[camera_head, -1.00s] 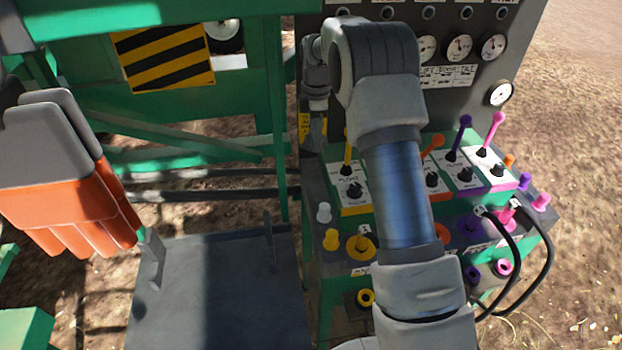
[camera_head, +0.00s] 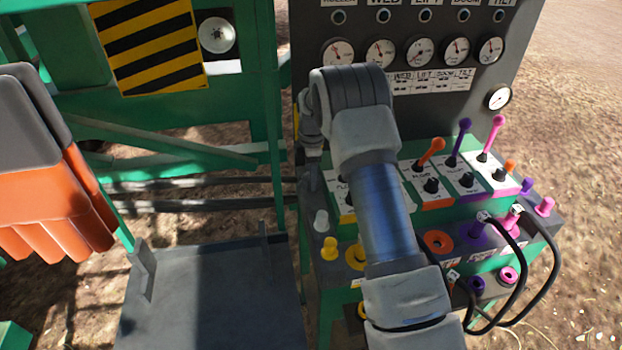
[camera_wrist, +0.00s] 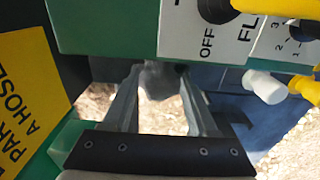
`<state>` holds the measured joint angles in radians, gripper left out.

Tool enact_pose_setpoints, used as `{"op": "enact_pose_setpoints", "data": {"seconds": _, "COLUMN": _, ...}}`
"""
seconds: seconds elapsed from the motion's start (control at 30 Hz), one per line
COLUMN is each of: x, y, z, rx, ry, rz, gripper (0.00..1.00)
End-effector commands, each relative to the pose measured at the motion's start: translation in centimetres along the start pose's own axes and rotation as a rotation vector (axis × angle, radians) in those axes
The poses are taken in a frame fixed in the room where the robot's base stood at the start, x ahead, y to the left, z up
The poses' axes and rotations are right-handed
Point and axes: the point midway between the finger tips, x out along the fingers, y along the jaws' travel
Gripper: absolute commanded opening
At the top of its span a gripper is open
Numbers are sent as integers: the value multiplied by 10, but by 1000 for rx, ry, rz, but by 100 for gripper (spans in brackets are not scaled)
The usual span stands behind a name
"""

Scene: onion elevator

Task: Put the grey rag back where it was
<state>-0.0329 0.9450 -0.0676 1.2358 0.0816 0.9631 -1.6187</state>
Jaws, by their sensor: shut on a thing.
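In the wrist view, my gripper (camera_wrist: 160,72) has its two fingers closing around a small, grey, soft-looking piece at the tips, which I take to be the grey rag (camera_wrist: 160,82). The rag is mostly hidden and blurred, and its full shape cannot be told. The fingertips are close under the green edge of the control panel (camera_wrist: 110,28), beside the white "OFF" label.
The panel carries coloured levers (camera_head: 462,140), plugs and black hoses (camera_head: 545,265). A yellow sign (camera_wrist: 32,95) is left of my fingers. A grey platform (camera_head: 205,310) stands left of the panel. An orange-and-grey glove (camera_head: 50,190) hangs at far left.

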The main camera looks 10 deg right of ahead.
Motion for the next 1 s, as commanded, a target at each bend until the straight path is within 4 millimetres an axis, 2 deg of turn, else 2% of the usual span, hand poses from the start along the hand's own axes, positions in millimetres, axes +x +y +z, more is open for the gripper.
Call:
{"op": "enact_pose_setpoints", "data": {"seconds": 0.07, "x": 9, "y": 0, "z": 0, "rx": 0, "ry": -1, "rz": -2, "gripper": 0}}
{"op": "enact_pose_setpoints", "data": {"seconds": 0.43, "x": 14, "y": 0, "z": 0, "rx": 0, "ry": 0, "rz": 0, "gripper": 0}}
{"op": "enact_pose_setpoints", "data": {"seconds": 0.47, "x": 13, "y": 0, "z": 0, "rx": 0, "ry": 0, "rz": 0, "gripper": 64}}
{"op": "enact_pose_setpoints", "data": {"seconds": 0.6, "x": 12, "y": 0, "z": 0, "rx": 0, "ry": -1, "rz": 0, "gripper": 89}}
{"op": "enact_pose_setpoints", "data": {"seconds": 0.87, "x": 12, "y": 0, "z": 0, "rx": 0, "ry": -1, "rz": 0, "gripper": 89}}
{"op": "enact_pose_setpoints", "data": {"seconds": 1.0, "x": 5, "y": 0, "z": 0, "rx": 0, "ry": -1, "rz": 1, "gripper": 89}}
